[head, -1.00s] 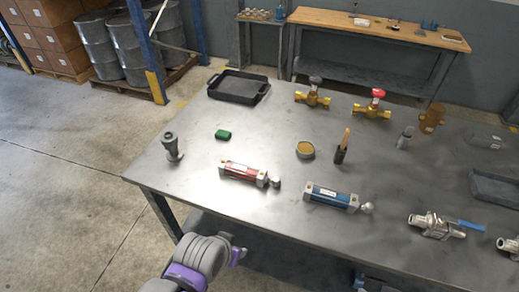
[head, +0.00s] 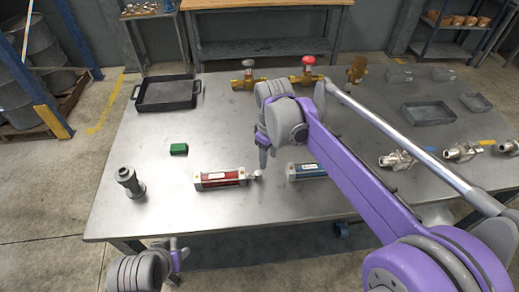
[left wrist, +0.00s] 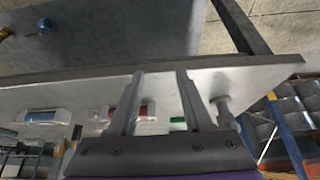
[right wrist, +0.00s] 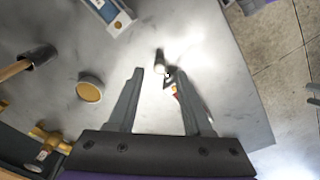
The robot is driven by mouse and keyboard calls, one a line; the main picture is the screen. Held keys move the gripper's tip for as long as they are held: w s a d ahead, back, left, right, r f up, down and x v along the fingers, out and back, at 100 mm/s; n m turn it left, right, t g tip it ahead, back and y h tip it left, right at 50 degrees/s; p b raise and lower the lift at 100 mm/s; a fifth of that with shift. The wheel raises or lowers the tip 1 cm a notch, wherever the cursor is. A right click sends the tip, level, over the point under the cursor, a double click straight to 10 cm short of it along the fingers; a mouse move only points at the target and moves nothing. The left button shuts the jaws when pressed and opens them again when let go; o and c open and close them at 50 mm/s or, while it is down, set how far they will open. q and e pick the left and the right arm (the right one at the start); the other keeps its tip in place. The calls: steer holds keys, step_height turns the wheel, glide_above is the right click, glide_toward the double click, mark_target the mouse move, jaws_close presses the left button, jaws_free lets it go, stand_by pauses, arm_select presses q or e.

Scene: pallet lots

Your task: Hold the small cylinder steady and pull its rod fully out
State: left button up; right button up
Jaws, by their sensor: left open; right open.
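The red cylinder (head: 221,180) lies on the table near its front edge, its rod end (head: 257,175) pointing right. The similar blue cylinder (head: 308,171) lies to its right, partly hidden by my right arm. My right gripper (head: 263,158) is open above the red cylinder's rod end. In the right wrist view that rod end (right wrist: 160,62) shows just beyond the fingertips; the body is mostly hidden by a finger. My left gripper (head: 176,250) is open in front of the table edge, clear of everything. In the left wrist view the red cylinder (left wrist: 142,110) shows beyond its fingers.
A green block (head: 179,149) and an upright grey fitting (head: 130,183) stand left of the red cylinder. A black tray (head: 167,94) and valves (head: 308,70) are at the back. Metal fittings (head: 397,160) lie at right. Table between tray and red cylinder is mostly clear.

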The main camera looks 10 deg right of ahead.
arm_select(q)
steer(key=shift+o, duration=0.6)
steer(key=shift+w+a, duration=0.1)
steer(key=shift+a, duration=0.3)
steer(key=shift+o, duration=2.4)
steer(key=shift+d+r, duration=0.1)
steer(key=shift+o, duration=0.6)
steer(key=shift+w+d+r, duration=0.1)
steer(key=shift+w+r, duration=0.05)
steer(key=shift+r, duration=0.05)
step_height(320, 180, up, 5)
steer(key=m+g+y, duration=0.4)
steer(key=m+g, duration=0.1)
steer(key=m, duration=1.3)
glide_above(196, 177)
steer(key=d, duration=0.3)
steer(key=shift+d+f, duration=0.15)
steer(key=shift+f, duration=0.15)
steer(key=shift+f+y, duration=0.25)
steer(key=shift+y, duration=0.05)
steer(key=x, duration=1)
steer(key=shift+f, duration=0.15)
arm_select(e)
steer(key=w+a, duration=0.1)
steer(key=w+a+n, duration=0.1)
steer(key=w, duration=0.1)
steer(key=shift+a+f+g, duration=0.3)
steer(key=shift+f, duration=0.1)
